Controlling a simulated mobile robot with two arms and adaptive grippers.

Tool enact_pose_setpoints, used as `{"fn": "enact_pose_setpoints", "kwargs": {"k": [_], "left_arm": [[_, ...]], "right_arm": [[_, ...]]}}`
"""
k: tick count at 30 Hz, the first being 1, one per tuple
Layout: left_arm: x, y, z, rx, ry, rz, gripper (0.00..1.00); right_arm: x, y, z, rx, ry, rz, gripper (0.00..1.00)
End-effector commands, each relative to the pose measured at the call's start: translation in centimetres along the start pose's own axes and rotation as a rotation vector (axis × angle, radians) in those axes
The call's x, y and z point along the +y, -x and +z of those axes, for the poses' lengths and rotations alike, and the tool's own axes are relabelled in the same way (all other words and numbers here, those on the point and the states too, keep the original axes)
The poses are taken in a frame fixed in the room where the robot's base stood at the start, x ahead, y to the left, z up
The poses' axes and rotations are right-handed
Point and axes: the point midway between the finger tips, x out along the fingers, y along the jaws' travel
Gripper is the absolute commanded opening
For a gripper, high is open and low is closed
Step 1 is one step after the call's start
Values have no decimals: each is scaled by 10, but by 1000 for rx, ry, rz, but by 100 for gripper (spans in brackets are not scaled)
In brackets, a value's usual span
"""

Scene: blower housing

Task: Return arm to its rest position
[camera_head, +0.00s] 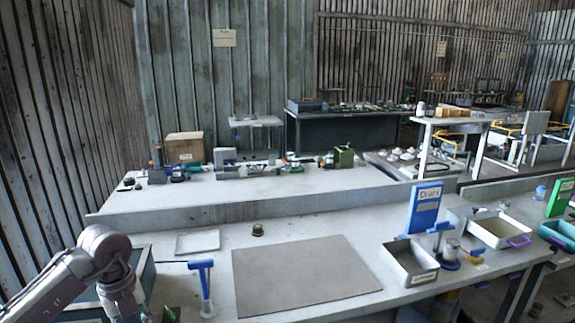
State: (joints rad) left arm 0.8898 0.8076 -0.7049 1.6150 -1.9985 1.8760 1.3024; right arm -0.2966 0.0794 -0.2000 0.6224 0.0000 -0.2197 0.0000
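My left arm comes in from the lower left and bends downward at a rounded grey joint. Its end runs down to the bottom edge of the picture, and I cannot make out the gripper's fingers there. The arm passes in front of a grey-blue bin at the left end of the workbench (215,265). My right arm and gripper do not show.
A bare grey mat (305,275) covers the bench's middle. A blue T-shaped stand (203,285) is left of it, behind which lie a shallow white tray (198,242) and a small dark part (258,230). A metal bin (411,265) and a blue sign (424,207) stand right.

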Motion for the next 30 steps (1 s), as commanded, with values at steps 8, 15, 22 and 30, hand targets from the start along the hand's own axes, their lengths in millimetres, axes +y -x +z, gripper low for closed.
{"fn": "enact_pose_setpoints", "kwargs": {"k": [8, 15, 22, 30], "left_arm": [[-28, -32, -26, 155, -61, -124, 39], [-71, -71, -66, 387, -93, -362, 39], [-134, -126, -108, 695, 125, -855, 39], [-95, -290, -74, 597, 1045, -1216, 39]], "right_arm": [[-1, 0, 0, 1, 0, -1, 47], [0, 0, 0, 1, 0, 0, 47], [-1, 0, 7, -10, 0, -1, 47], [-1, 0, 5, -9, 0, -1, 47]]}}
